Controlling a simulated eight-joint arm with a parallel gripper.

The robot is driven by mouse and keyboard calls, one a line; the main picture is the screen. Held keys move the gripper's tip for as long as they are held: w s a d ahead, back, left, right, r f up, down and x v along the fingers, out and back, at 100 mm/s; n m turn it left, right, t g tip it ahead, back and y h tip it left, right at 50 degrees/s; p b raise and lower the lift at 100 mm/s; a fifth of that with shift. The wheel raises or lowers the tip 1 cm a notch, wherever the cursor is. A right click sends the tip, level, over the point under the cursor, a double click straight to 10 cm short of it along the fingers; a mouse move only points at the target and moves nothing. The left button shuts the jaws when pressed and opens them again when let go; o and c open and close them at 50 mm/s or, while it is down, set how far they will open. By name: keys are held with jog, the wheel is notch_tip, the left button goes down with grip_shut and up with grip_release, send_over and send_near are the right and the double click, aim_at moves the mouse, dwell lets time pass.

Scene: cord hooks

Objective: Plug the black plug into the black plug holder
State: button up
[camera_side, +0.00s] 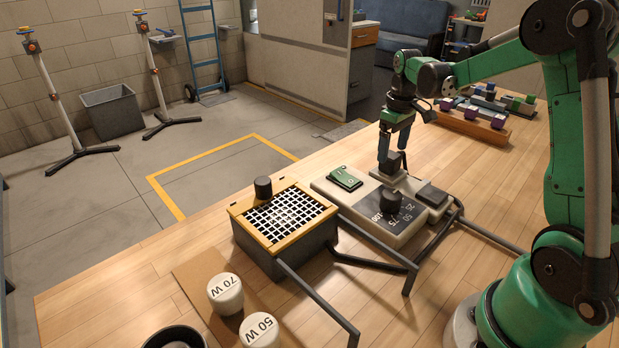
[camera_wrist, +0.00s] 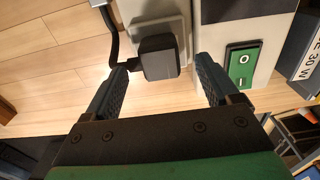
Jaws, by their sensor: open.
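A black plug (camera_side: 394,162) stands on a pale plate (camera_side: 410,182) beside the white control box. In the wrist view the black plug (camera_wrist: 160,57) sits between the fingertips, with gaps on both sides, and a dark cord runs at its left. My gripper (camera_side: 391,158) is open and pointed down around the plug; its fingers also show in the wrist view (camera_wrist: 163,68). A second, flatter black block (camera_side: 432,195) lies to the right on the pale base. I cannot tell for sure which part is the black plug holder.
The control box (camera_side: 365,215) has a green switch (camera_side: 344,179) and a dark dial (camera_side: 391,201). A grid-topped box (camera_side: 283,245) with a black cylinder (camera_side: 263,187) stands left. Dark cords (camera_side: 385,264) cross the table in front. Labelled white cylinders (camera_side: 225,294) stand front left.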

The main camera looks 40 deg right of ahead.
aim_at(392, 155)
jog(key=shift+f, duration=1.75)
jog(key=shift+c, duration=0.2)
grip_shut()
jog(key=shift+r, duration=0.15)
jog(key=shift+r, duration=2.85)
